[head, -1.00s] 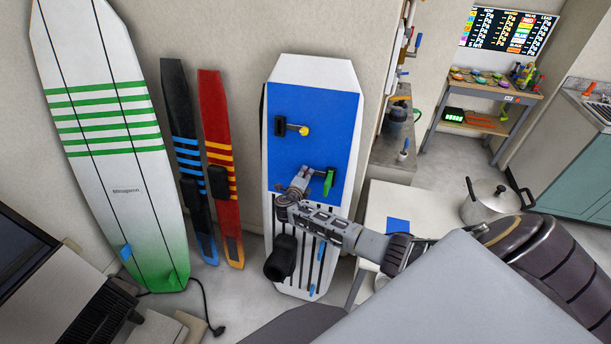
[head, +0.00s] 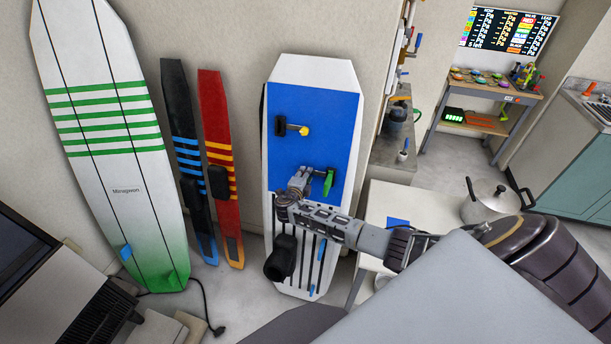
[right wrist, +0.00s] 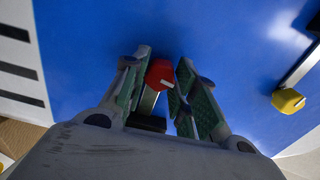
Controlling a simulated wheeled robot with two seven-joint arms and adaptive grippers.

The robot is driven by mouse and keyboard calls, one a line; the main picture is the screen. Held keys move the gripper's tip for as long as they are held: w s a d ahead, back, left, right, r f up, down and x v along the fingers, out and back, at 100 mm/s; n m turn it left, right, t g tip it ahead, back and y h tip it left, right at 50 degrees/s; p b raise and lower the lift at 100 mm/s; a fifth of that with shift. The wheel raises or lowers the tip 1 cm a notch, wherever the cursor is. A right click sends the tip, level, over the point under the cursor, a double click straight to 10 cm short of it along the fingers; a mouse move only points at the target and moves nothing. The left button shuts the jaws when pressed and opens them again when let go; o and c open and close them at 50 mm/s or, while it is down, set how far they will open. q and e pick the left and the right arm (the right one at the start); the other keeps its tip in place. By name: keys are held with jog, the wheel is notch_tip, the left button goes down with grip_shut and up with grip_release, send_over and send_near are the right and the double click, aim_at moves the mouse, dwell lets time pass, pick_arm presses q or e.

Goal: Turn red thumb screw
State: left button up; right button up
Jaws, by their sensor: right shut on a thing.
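The red thumb screw (right wrist: 158,75) shows in the right wrist view in front of the blue panel (right wrist: 100,45). My right gripper (right wrist: 160,77) is shut on it, one green-padded finger on each side. In the head view my right gripper (head: 315,178) is at the lower part of the blue panel (head: 335,125), and the red screw is hidden there by the gripper. A black block (right wrist: 148,122) shows between the fingers, near the screw. My left gripper is not in view.
A yellow knob (head: 304,130) on a black mount is above my right gripper on the same white board (head: 315,68). Red (head: 216,120) and black (head: 176,110) skis and a green-striped board (head: 105,100) lean to the left. A pot (head: 490,200) stands at right.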

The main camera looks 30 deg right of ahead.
jog(key=shift+w+a+r+n, duration=0.1)
jog(key=shift+n, duration=0.2)
dwell(0.5)
jog(key=shift+n, duration=0.8)
jog(key=shift+a, duration=0.15)
jog(key=shift+n, duration=1)
dwell(0.4)
